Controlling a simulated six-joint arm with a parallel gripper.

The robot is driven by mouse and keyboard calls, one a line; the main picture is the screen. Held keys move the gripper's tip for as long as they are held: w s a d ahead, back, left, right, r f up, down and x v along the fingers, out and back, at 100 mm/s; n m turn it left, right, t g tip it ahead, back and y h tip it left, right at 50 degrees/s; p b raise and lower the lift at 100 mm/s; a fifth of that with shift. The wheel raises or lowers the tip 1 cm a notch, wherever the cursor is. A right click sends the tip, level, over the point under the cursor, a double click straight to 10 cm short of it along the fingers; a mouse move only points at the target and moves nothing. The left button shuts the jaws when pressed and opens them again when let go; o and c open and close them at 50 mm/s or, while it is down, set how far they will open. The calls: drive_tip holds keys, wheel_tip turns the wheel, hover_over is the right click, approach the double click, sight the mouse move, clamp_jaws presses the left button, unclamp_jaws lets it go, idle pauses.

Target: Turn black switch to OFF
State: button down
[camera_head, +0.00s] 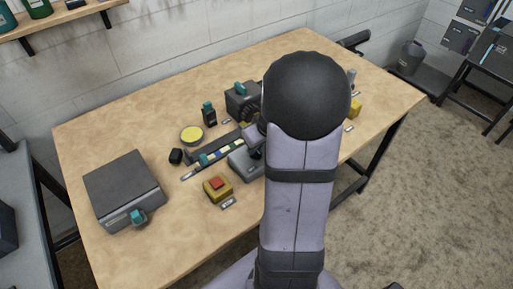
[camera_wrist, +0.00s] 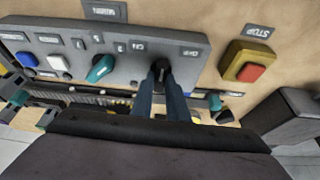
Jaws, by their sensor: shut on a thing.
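The black switch (camera_wrist: 159,64) sits near the right end of a grey control panel (camera_wrist: 195,52) in the wrist view. My gripper (camera_wrist: 162,78) is shut on the switch, with its dark fingers on the knob and hiding part of it. The exact pointer angle of the switch cannot be told. Small labels stand on the panel near the switch, seen upside down and hard to read. In the head view the panel (camera_head: 244,164) lies on the table, partly behind my arm, and the switch is not clear there.
A teal knob (camera_wrist: 100,68), a white button (camera_wrist: 58,62) and a blue button (camera_wrist: 27,59) share the panel. A yellow box with a red button (camera_wrist: 249,73) stands to the right. A grey box (camera_head: 125,187) stands on the table's left, with bare wood around it.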

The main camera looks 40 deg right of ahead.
drive_tip(key=m+p, duration=0.1)
drive_tip(key=m+h+p, duration=0.1)
drive_tip(key=m+p, duration=0.1)
drive_tip(key=shift+a+r, duration=0.15)
drive_tip(key=shift+r, duration=0.15)
drive_tip(key=m+h+p, duration=0.1)
drive_tip(key=m+p, duration=0.1)
drive_tip(key=p, duration=0.4)
drive_tip(key=shift+a+r+g, duration=0.1)
drive_tip(key=shift+r+g, duration=0.05)
drive_tip(key=shift+g, duration=0.15)
drive_tip(key=m+p, duration=0.1)
drive_tip(key=p, duration=0.4)
drive_tip(key=shift+m, duration=0.4)
drive_tip(key=p, duration=0.1)
drive_tip(key=m+p, duration=0.1)
drive_tip(key=p, duration=0.1)
drive_tip(key=shift+w+f+g+h, duration=0.15)
drive_tip(key=shift+f+g+h, duration=0.15)
drive_tip(key=shift+h, duration=0.1)
drive_tip(key=shift+f+m+p, duration=0.1)
drive_tip(key=shift+m+p, duration=0.4)
drive_tip(key=shift+p, duration=0.05)
drive_tip(key=c, duration=1.7)
unclamp_jaws()
drive_tip(key=shift+p+v, duration=0.85)
drive_tip(key=shift+v, duration=2.85)
